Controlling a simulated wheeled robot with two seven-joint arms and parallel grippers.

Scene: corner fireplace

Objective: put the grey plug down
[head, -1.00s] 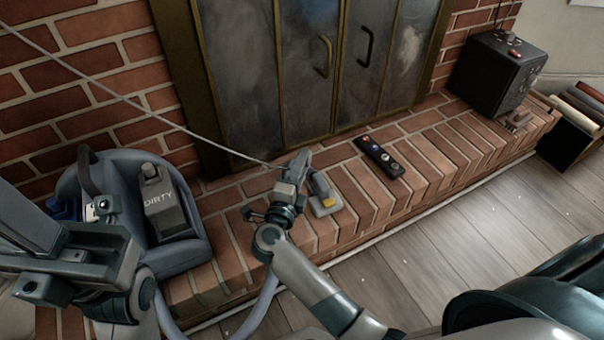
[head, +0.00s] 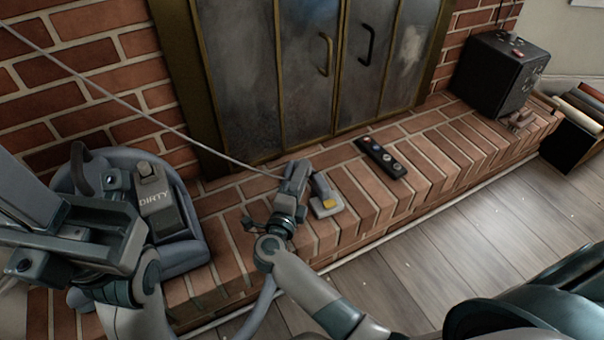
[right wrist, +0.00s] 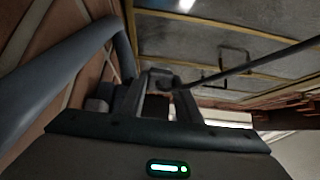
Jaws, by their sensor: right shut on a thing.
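My right gripper (head: 297,176) is shut on the grey plug, low over the brick hearth left of a grey nozzle with a yellow tab (head: 323,196). The jaws mostly hide the plug in the head view; I cannot tell whether it touches the bricks. In the right wrist view the dark plug (right wrist: 163,80) sits between the fingers. Its thin grey cord (head: 130,105) runs taut to the upper left; it also shows in the right wrist view (right wrist: 250,65). My left gripper (head: 70,225) is at the left, before the cleaning machine; its fingertips are unclear.
The grey machine with a tank marked DIRTY (head: 157,203) stands left on the hearth (head: 230,222). A dark strip with round knobs (head: 380,158) lies right of the nozzle. A black box (head: 500,75) stands at the far right end. Bare bricks lie between strip and box.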

